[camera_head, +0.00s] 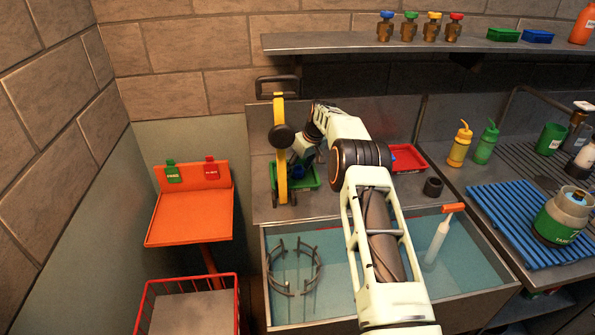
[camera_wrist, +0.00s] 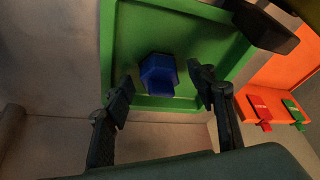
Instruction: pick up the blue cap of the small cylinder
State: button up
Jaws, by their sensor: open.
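A blue, faceted cap-like piece (camera_wrist: 157,74) sits on the floor of a green tray (camera_wrist: 122,30) in the wrist view. My gripper (camera_wrist: 161,80) is open. Its two dark fingers stand left and right of the blue piece, with a gap on each side and nothing held. In the head view, the green tray (camera_head: 312,184) lies on the counter behind the yellow upright, and something blue shows in it. My arm and wrist partly cover the tray there. I cannot tell which object is the small cylinder.
The yellow upright (camera_head: 281,160) stands close to my wrist. A red tray (camera_head: 410,157) and a dark ring (camera_head: 433,187) are to the right. The water-filled sink (camera_head: 470,275) lies in front. An orange stand (camera_head: 190,222) is at left. A shelf (camera_head: 350,42) runs above.

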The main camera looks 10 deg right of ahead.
jog(key=c, duration=0.9)
jog(key=shift+c, duration=0.2)
jog(key=shift+r, duration=0.1)
